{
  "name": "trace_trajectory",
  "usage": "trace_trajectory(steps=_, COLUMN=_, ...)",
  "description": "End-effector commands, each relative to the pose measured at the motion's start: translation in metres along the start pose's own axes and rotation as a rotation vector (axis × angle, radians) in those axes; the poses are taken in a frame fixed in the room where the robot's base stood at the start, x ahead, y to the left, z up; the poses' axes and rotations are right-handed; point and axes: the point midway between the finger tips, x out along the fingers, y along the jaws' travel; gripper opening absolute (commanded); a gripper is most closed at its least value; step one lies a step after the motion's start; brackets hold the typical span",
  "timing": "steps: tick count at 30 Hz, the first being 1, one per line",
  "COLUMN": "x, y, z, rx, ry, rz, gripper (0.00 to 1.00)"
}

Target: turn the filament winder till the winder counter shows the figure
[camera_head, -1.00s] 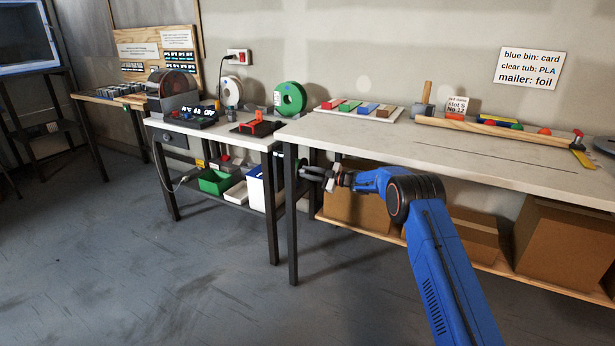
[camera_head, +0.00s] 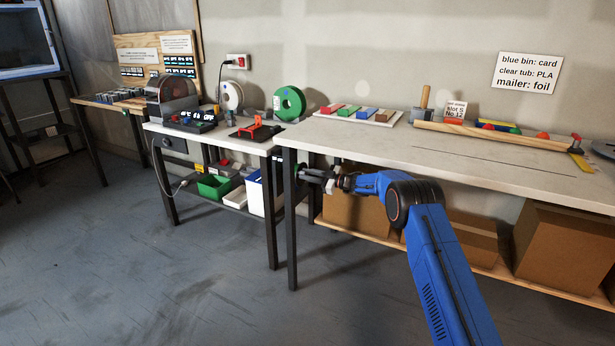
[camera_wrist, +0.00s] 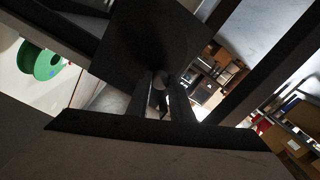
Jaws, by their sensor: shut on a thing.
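My gripper (camera_head: 316,177) is beside the left end of the right bench, just below its top and near the front leg. In the wrist view its two dark fingers (camera_wrist: 163,104) are shut around a small dark handle (camera_wrist: 159,82) in front of a dark square plate (camera_wrist: 150,42). I take this handle to be the winder's, but most of it is hidden. A dark unit with small white marks (camera_head: 190,122) stands on the left table.
A machine with a round brown disc (camera_head: 170,90), a white spool (camera_head: 231,95) and a green spool (camera_head: 289,101) stand on the left table. The bench leg (camera_head: 290,230) is close to my gripper. Boxes (camera_head: 565,252) fill the lower shelf. The floor in front is clear.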

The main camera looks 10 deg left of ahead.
Motion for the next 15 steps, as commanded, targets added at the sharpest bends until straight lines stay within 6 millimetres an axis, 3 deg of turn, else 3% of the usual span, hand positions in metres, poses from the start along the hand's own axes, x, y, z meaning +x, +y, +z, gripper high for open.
trace_trajectory(steps=1, x=-0.0026, y=0.0021, z=0.0023, rx=0.001, ry=-0.003, rz=0.004, gripper=0.27)
trace_trajectory(steps=3, x=-0.0024, y=0.0019, z=0.0021, rx=0.001, ry=-0.003, rz=0.004, gripper=0.39)
trace_trajectory(steps=15, x=-0.0006, y=-0.0005, z=0.0009, rx=-0.024, ry=-0.002, rz=0.001, gripper=0.39)
